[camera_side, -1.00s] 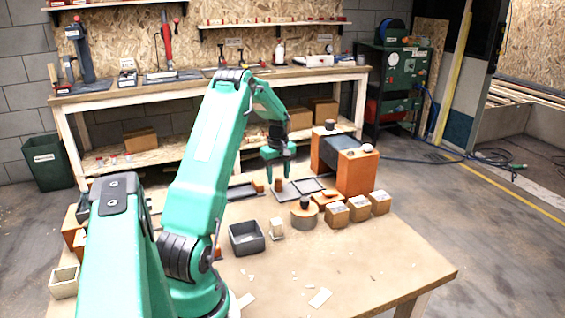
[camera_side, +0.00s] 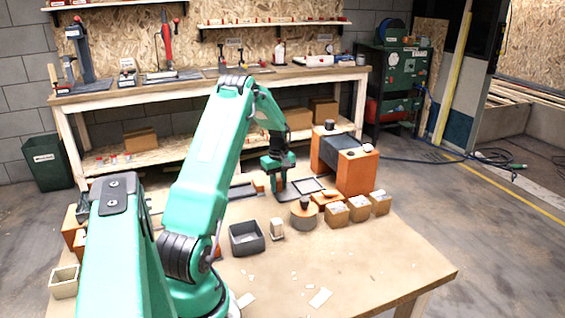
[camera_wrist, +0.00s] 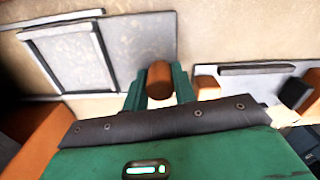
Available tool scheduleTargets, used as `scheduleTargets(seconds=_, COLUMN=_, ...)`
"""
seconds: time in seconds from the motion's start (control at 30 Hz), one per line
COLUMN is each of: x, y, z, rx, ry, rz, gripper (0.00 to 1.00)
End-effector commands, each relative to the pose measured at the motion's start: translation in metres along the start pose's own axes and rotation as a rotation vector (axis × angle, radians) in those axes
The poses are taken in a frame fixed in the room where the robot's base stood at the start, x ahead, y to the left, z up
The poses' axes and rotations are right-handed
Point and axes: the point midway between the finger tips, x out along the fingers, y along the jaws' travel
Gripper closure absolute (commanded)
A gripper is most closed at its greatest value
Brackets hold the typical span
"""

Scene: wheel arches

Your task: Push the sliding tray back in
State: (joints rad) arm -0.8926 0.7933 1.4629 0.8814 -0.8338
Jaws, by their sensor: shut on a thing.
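The sliding tray (camera_side: 308,186) looks like a flat grey plate with a dark raised frame, lying on the table in front of the orange arch block. In the wrist view the grey plate (camera_wrist: 138,42) fills the upper left. A brown-orange upright knob (camera_wrist: 159,76) stands at its near edge. My gripper (camera_wrist: 160,92) is shut on this knob, with a green finger on each side of it. In the side view my gripper (camera_side: 280,187) reaches down to the plate's left end and hides most of the knob.
An orange block pair with a dark top (camera_side: 340,150) stands right behind the plate. A grey open bin (camera_side: 246,238) lies nearer.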

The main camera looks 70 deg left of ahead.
Motion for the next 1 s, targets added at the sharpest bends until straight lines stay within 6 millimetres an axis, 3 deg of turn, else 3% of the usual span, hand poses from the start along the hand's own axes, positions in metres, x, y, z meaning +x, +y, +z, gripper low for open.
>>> scheduleTargets(seconds=0.27, x=0.0, y=0.009, z=0.001, rx=0.002, ry=0.0, rz=0.0, gripper=1.0)
scheduleTargets(seconds=0.8, x=-0.001, y=0.077, z=0.01, rx=0.001, ry=0.003, rz=0.004, gripper=1.0)
scheduleTargets(seconds=1.0, x=-0.001, y=0.089, z=0.013, rx=-0.001, ry=0.003, rz=0.005, gripper=1.0)
